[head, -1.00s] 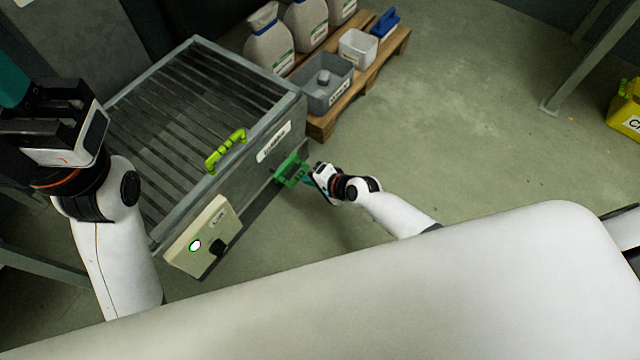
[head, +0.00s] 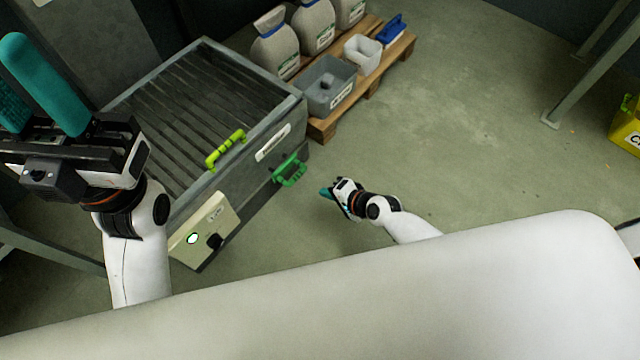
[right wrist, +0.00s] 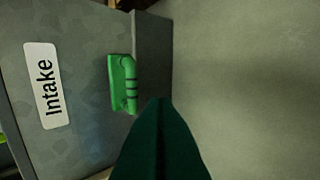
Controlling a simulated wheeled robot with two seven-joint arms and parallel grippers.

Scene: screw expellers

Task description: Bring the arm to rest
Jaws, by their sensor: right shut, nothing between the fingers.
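My right arm reaches into the middle of the head view, and its gripper (head: 326,192) is shut and empty, low over the floor. It is apart from the dark green handle (head: 290,171) on the side of the grey slatted machine (head: 290,118). In the right wrist view the closed teal fingers (right wrist: 160,135) point toward the floor beside that handle (right wrist: 123,84), with a gap seeming to remain. My left gripper (head: 42,98) is raised at the left of the head view, its two teal fingers spread apart and nothing visible between them.
The machine has a light green handle (head: 226,150), a control box (head: 203,232) with a lit green button, and an "Intake" label (right wrist: 46,85). A wooden pallet (head: 322,130) holds sacks, a grey bin (head: 328,87), and a white bin (head: 362,54).

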